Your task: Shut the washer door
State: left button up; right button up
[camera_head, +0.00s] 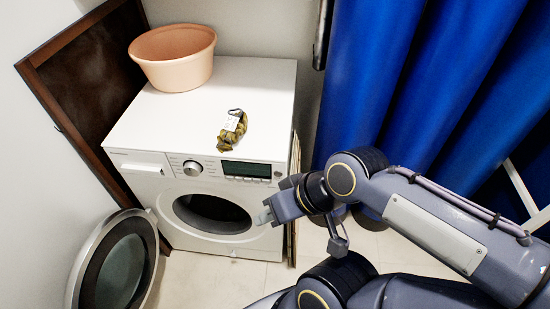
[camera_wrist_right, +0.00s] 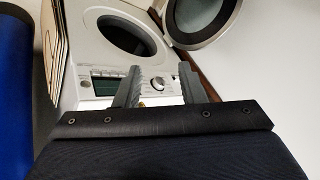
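The white washer (camera_head: 140,187) stands against the back wall with its round drum opening (camera_head: 213,214) uncovered. Its round door (camera_head: 119,270), a grey ring with dark glass, is swung wide open to the left of the washer. In the right wrist view, the door (camera_wrist_right: 203,15) is at the top right and the drum opening (camera_wrist_right: 127,33) is at the top centre. My right gripper (camera_head: 265,214) is in front of the washer's right side, apart from the door. Its two fingers (camera_wrist_right: 160,70) are spread with nothing between them. My left gripper is out of view.
A pinkish bowl (camera_head: 173,60) and a small olive-coloured strap-like item (camera_head: 231,135) rest on the washer top. A dark framed board (camera_head: 88,85) leans at the left wall. Blue curtains (camera_head: 400,80) hang at right. Pale floor (camera_head: 215,283) before the washer is clear.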

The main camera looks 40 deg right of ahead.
aim_at(80, 291)
jog(key=k+j+z, duration=0.7)
jog(key=k+z, duration=0.15)
jog(key=z, duration=0.15)
jog(key=k+j, duration=0.1)
jog(key=k, duration=0.25)
